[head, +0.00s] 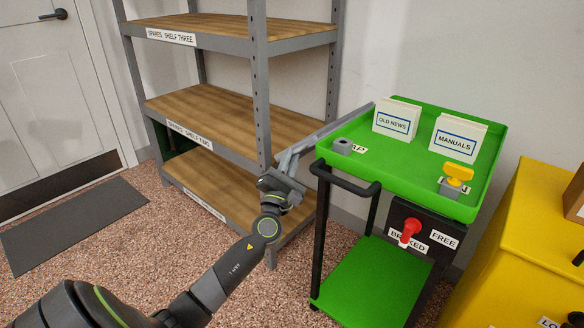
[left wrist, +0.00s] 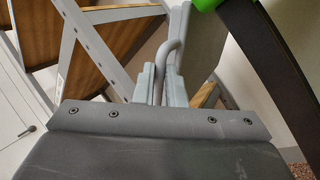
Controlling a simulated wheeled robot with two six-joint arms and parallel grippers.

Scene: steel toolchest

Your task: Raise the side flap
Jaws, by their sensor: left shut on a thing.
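The green cart (head: 400,180) stands right of centre in the head view. A narrow grey panel (head: 338,127), which looks like the side flap, runs along the left edge of its top tray. Its tilt is hard to tell from this angle. My left gripper (head: 290,165) is at the panel's near end. In the left wrist view my left gripper (left wrist: 160,85) is shut on a bent grey bar (left wrist: 172,55), which looks like the flap's handle. My right gripper is out of view.
A steel shelf rack (head: 262,90) stands close behind my left arm. The cart carries two card holders, a yellow knob (head: 458,174), a red lever (head: 410,230) by the BRAKED and FREE labels, and a black push handle (head: 345,182). A yellow cabinet (head: 520,240) is at right.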

